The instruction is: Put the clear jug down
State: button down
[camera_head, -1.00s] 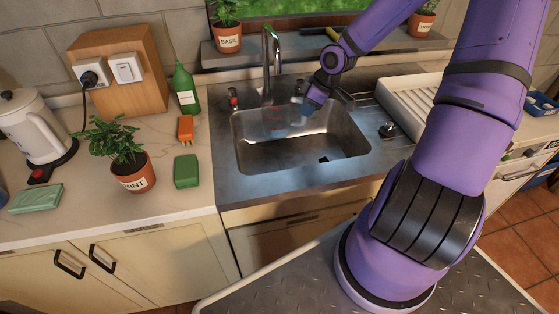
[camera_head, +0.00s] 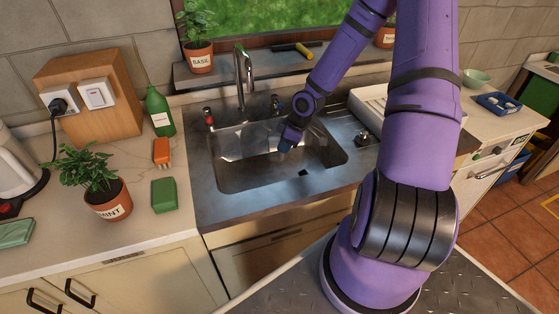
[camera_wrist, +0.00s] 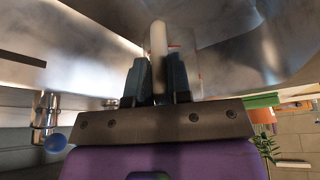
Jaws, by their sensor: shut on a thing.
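My gripper (camera_head: 287,143) is over the sink basin (camera_head: 235,180) and points down to the left. In the wrist view its two dark fingers (camera_wrist: 158,78) are shut on the pale upright handle of the clear jug (camera_wrist: 158,40). Small red marks show beside the handle. In the head view the clear jug (camera_head: 258,144) is a faint see-through shape just left of the fingers, within the basin outline. I cannot tell whether its base touches the sink floor.
The tap (camera_head: 243,75) rises behind the basin. A green bottle (camera_head: 159,110), orange brush (camera_head: 161,152), green sponge (camera_head: 164,195) and mint pot (camera_head: 108,202) stand on the left counter. The basin's front is clear.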

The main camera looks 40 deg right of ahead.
jog(key=shift+f, duration=2.95)
jog(key=c, duration=1.1)
grip_release()
jog(key=shift+o, duration=0.2)
